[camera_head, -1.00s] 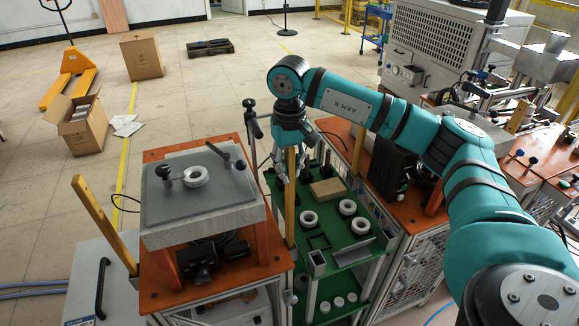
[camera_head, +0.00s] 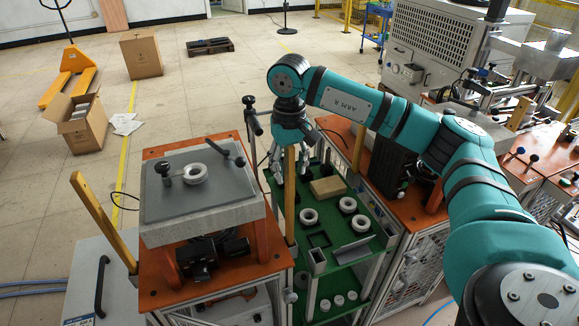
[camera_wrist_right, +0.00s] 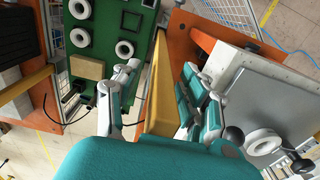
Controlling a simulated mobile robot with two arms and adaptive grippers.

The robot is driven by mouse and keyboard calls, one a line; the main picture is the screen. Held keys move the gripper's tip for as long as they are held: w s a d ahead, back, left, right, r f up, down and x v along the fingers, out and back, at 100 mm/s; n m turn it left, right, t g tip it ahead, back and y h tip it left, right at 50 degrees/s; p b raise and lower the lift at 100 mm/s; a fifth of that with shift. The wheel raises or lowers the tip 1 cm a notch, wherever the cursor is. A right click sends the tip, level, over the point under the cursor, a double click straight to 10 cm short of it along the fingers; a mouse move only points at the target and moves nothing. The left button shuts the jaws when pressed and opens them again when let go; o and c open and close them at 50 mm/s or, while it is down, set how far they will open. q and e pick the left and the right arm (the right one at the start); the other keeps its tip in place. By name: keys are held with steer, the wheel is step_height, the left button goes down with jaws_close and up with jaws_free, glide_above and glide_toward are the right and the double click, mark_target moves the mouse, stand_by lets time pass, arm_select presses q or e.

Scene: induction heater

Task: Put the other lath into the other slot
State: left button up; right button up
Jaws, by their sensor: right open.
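One yellow wooden lath (camera_head: 290,205) stands upright at the right edge of the left orange table, close to the green shelf. Its lower end is hard to make out. My right gripper (camera_head: 290,165) is at its top, with the fingers spread. In the right wrist view the lath (camera_wrist_right: 160,97) lies between my open fingers (camera_wrist_right: 163,92), with gaps on both sides. The other lath (camera_head: 104,224) leans at the left edge of the same table, its top tilted left. No slot can be made out clearly. My left gripper is not in view.
The orange table (camera_head: 155,288) carries a grey plate (camera_head: 220,195) with a white ring (camera_head: 195,174) on it. The green shelf (camera_head: 335,215) holds several white rings and a tan block (camera_head: 328,189). Another orange table (camera_head: 395,195) with a black unit stands to the right.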

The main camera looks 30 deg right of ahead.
step_height(320, 180, up, 12)
steer(key=shift+f, duration=0.1)
stand_by(0.9)
